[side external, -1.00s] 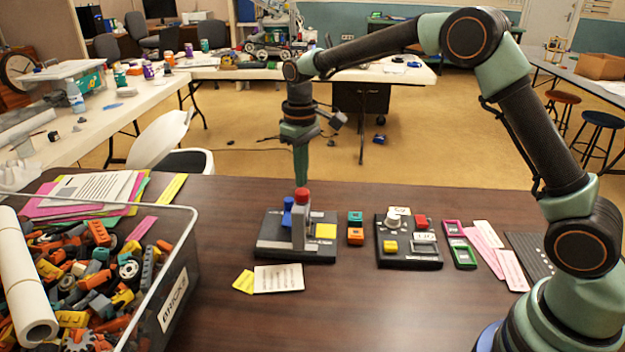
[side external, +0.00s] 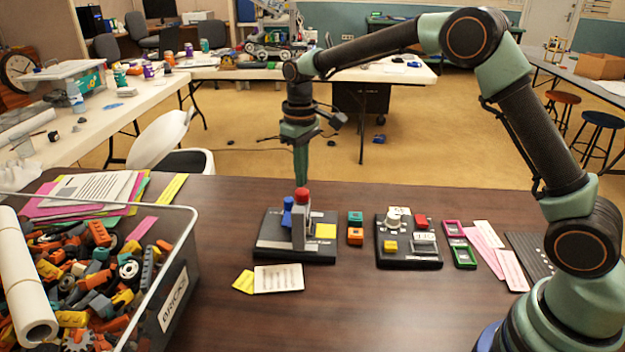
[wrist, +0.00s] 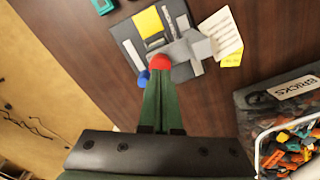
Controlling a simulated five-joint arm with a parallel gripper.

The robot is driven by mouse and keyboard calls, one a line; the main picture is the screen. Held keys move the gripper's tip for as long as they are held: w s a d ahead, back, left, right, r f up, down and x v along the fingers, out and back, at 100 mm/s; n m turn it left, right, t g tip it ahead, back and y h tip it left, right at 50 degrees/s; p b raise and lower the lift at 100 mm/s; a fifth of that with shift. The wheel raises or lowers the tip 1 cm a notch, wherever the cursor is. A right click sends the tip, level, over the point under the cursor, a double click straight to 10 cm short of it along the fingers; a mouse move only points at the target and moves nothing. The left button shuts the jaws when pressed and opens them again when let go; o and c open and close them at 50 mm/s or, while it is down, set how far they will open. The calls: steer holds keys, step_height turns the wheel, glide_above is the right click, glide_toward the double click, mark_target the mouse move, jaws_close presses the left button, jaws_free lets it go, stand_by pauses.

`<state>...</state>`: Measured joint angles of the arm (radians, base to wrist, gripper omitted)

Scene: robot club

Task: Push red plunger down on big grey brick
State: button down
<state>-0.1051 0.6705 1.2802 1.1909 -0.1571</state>
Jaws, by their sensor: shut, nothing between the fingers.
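The red plunger (side external: 301,194) stands upright on top of the big grey brick (side external: 299,235), which sits on a dark board (side external: 270,248). In the wrist view the red plunger (wrist: 157,63) is just beyond my fingertips, beside the grey brick (wrist: 185,48). My gripper (side external: 301,180) is shut and empty, pointing down right above or behind the plunger. It also shows in the wrist view (wrist: 158,80). I cannot tell whether the tips touch the plunger. A blue peg (side external: 288,210) and a yellow plate (side external: 326,231) are on the same board.
A second board (side external: 408,257) with buttons and a knob lies to the right, with small orange and teal blocks (side external: 355,229) between. A clear bin of bricks (side external: 175,300) stands at the front left. Cards (side external: 278,279) lie in front. The front middle of the table is clear.

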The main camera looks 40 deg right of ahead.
mark_target(302, 191)
steer(key=shift+f, duration=0.3)
steer(key=shift+f, duration=0.35)
steer(key=shift+f, duration=0.6)
stand_by(1.0)
steer(key=shift+r, duration=0.1)
stand_by(0.4)
steer(key=shift+r, duration=3.45)
